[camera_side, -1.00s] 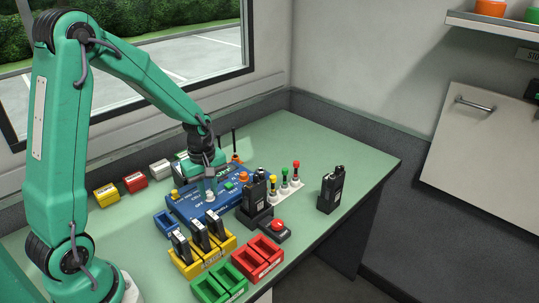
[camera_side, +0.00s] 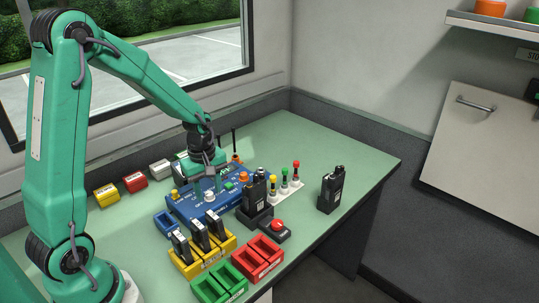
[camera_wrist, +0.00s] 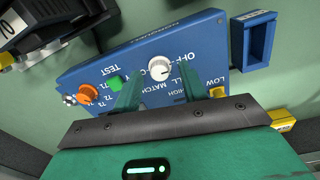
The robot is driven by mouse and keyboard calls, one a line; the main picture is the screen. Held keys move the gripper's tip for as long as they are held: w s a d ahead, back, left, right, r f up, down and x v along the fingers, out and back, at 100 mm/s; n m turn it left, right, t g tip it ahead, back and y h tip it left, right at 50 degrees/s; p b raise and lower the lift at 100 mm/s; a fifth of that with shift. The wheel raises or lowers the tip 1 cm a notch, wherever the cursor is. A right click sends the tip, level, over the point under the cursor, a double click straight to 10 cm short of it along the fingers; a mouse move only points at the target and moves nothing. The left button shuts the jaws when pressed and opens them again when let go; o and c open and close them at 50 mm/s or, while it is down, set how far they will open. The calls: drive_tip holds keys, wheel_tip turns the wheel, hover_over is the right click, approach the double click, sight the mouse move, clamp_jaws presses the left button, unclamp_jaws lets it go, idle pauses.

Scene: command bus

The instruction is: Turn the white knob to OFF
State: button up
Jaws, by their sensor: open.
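The white knob (camera_side: 210,195) stands on the blue control panel (camera_side: 184,208). In the wrist view the knob (camera_wrist: 160,69) shows whole, with lettering that includes OFF beside it on the panel (camera_wrist: 88,72). Which mark its pointer faces is too small to tell. My gripper (camera_side: 207,188) is over the panel, pointing down, open and empty. In the wrist view the two green fingers of my gripper (camera_wrist: 158,88) are apart, one on each side of the knob. I cannot tell whether either touches it.
The panel also has a green button (camera_wrist: 114,83) and an orange knob (camera_wrist: 87,95). A black radio (camera_side: 256,192) stands in a holder close right of the panel. A yellow rack (camera_side: 203,262) with several radios is in front.

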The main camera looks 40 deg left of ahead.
sight(208, 196)
drive_tip(key=shift+s+r, duration=0.1)
drive_tip(key=shift+r, duration=3.6)
drive_tip(key=s+d+r+m+t, duration=0.5)
drive_tip(key=s+d+r+m, duration=0.4)
drive_tip(key=m, duration=0.7)
drive_tip(key=shift+s+d+r, duration=0.4)
drive_tip(key=shift+s+r, duration=0.95)
drive_tip(key=shift+s, duration=0.8)
